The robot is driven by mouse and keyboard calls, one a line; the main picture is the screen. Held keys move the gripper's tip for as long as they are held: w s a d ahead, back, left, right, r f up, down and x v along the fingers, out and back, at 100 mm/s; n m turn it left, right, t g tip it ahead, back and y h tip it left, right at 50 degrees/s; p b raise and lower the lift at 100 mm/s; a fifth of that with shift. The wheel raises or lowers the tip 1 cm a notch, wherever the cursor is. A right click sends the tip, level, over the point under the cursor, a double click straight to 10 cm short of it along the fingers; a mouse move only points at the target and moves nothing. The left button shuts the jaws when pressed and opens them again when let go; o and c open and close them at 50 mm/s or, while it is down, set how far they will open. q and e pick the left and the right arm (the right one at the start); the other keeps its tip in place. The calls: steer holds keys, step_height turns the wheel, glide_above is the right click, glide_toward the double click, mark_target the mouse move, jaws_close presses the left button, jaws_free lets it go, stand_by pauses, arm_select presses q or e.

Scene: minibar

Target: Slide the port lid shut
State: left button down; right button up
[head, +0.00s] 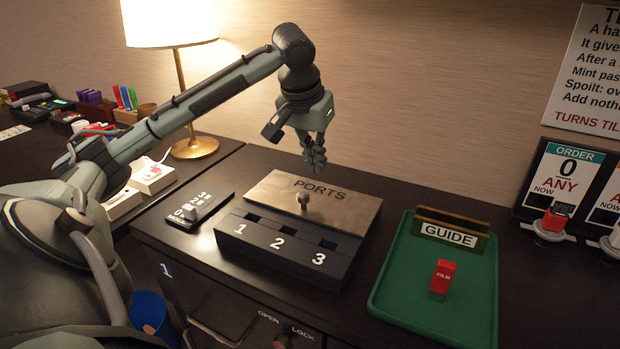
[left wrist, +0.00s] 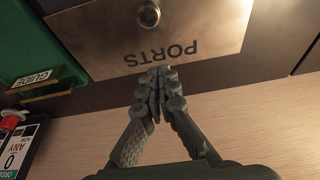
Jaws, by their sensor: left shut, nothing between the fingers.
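The port lid (head: 342,203) is a flat metal plate marked PORTS with a small round knob (head: 303,200). It lies on the back part of the black port box (head: 283,254). The front strip with numbers 1, 2 and 3 and their dark openings is uncovered. My left gripper (head: 317,168) is shut and empty, above and behind the lid's back edge. In the left wrist view the lid (left wrist: 208,25) and its knob (left wrist: 148,14) show beyond the shut fingertips (left wrist: 157,72). I cannot tell whether the fingers touch the lid. My right gripper is not in view.
A green tray (head: 390,285) with a GUIDE holder (head: 448,236) and a red FILM piece (head: 443,276) lies right of the box. A lamp (head: 195,148) stands behind. The wall rises close behind the counter.

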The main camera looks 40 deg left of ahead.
mark_target(311, 201)
arm_select(q)
step_height(311, 201, down, 3)
steer(key=shift+r, duration=0.1)
steer(key=shift+s+d+r, duration=0.1)
steer(key=shift+s+d, duration=0.05)
steer(key=shift+s, duration=0.35)
steer(key=shift+s+d, duration=0.15)
steer(key=shift+s, duration=0.35)
steer(key=shift+s+d, duration=0.15)
steer(key=shift+s, duration=0.2)
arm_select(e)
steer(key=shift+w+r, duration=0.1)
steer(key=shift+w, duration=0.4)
